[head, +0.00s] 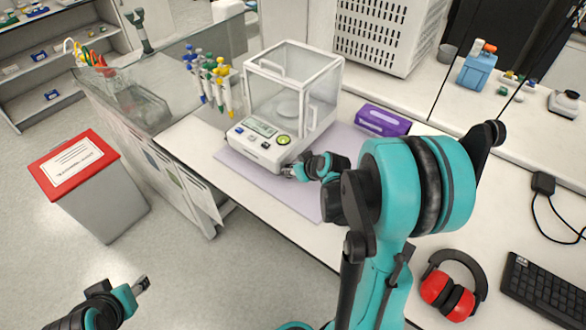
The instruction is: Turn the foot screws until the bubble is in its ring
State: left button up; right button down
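The white analytical balance (262,147) with its clear draft shield stands on a lilac mat (262,180). A round yellow-green bubble level (284,140) is on its front panel, right of the display. The bubble's place against its ring is too small to tell. My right gripper (289,172) is at the balance's front right bottom corner. The foot screw there is hidden or too small to make out, and I cannot tell whether the fingers grip it. My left gripper (142,285) is low at the left, over the floor, away from the balance and apparently empty.
Pipettes on a stand (213,80) are close left of the balance. A purple box (383,120) lies to its right. Red ear defenders (448,297) and a keyboard (545,290) lie at the right. A red-lidded bin (75,165) stands on the floor at left.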

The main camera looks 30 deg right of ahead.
jog(key=c, duration=1.2)
grip_release()
jog(key=v, duration=1.2)
